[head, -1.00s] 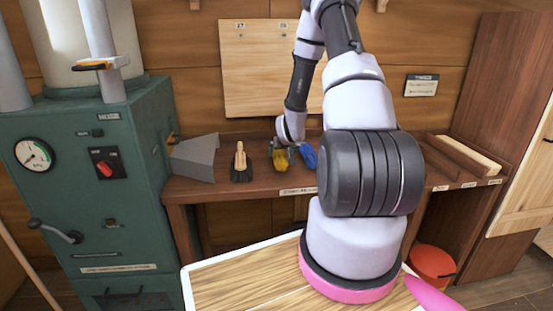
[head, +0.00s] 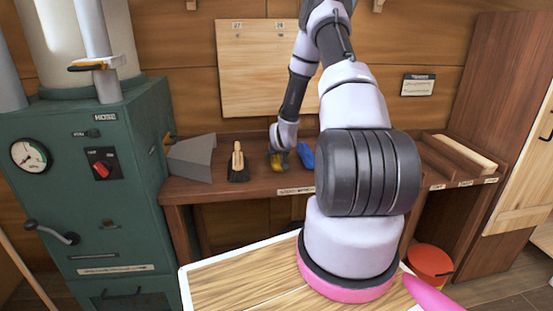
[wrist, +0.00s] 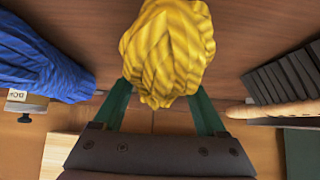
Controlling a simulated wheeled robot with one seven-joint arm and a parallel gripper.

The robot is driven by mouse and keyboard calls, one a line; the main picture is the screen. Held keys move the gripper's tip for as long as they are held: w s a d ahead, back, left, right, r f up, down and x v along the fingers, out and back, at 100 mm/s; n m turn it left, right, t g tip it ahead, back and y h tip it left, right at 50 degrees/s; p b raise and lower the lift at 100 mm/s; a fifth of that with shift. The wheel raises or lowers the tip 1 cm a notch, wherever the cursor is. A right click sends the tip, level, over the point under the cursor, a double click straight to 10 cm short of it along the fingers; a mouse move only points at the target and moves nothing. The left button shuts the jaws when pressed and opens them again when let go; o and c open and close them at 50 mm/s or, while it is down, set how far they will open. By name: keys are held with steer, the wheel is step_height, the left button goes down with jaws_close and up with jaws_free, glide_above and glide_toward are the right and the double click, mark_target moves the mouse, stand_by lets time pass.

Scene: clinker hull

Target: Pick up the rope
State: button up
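The rope (wrist: 168,42) is a thick yellow bundle that fills the upper middle of the wrist view. In the head view it is mostly hidden by my gripper (head: 278,160), which is low over the bench. In the wrist view the two green fingers of my gripper (wrist: 163,92) stand apart, one on each side of the rope. The rope covers their tips, so contact there is hidden. Gaps show between the fingers and the rope's lower end, and I read the gripper as open around it.
A blue bundle (head: 306,156) lies close to the right of the rope, also in the wrist view (wrist: 40,62). A brush (head: 237,166) and a grey scoop (head: 192,158) stand to the left on the bench (head: 235,190). A green machine (head: 90,185) stands further left.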

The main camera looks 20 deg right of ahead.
steer(key=c, duration=0.4)
steer(key=shift+r, duration=0.1)
step_height(320, 180, up, 10)
steer(key=shift+f, duration=0.1)
stand_by(0.7)
